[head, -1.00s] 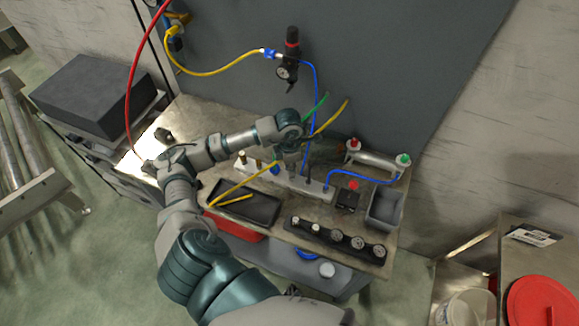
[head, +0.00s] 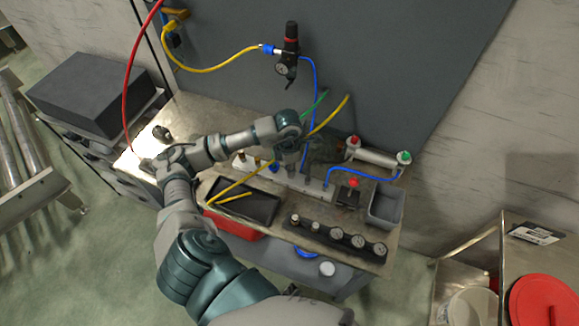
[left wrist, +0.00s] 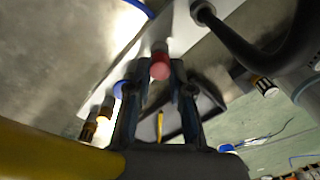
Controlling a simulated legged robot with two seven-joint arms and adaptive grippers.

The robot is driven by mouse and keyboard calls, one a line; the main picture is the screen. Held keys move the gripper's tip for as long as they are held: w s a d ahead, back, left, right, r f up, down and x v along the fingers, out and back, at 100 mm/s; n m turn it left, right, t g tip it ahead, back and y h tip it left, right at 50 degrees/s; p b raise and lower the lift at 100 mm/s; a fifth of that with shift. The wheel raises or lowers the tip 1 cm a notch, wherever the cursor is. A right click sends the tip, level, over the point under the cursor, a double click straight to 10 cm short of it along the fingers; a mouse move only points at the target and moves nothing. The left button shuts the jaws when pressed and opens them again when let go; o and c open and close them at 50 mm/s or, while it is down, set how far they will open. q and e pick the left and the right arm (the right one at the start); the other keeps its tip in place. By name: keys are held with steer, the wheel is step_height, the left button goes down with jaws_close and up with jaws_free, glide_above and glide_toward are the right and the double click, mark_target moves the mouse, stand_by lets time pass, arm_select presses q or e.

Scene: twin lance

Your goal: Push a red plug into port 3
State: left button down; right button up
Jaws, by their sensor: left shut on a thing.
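My left gripper (left wrist: 155,80) has its two dark fingers closed around a red plug (left wrist: 160,69) in the left wrist view. The plug's red end lies between the fingertips, with a grey part behind it. In the head view my arm hangs over a pale port block (head: 315,188); the dark gripper body shows right of the teal wrist, and the plug is hidden. Brass fittings (left wrist: 105,106) and a blue fitting (left wrist: 121,88) line up with the plug. I cannot read port numbers or tell whether the plug touches a port. My right gripper is not in view.
A dark tray (head: 262,208) with a yellow stick lies left of the block. A black gauge strip (head: 320,231) lies in front, a grey bin (head: 384,210) at the right. Yellow, green and blue hoses rise near the wrist. A red-topped black box (head: 348,194) stands close by.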

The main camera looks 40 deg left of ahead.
arm_select(q)
steer(key=shift+f, duration=0.25)
steer(key=c, duration=1)
jaws_free()
steer(key=shift+o, duration=0.2)
steer(key=shift+r, duration=0.25)
step_height(320, 180, up, 11)
steer(key=shift+a+r, duration=0.15)
steer(key=shift+r, duration=0.05)
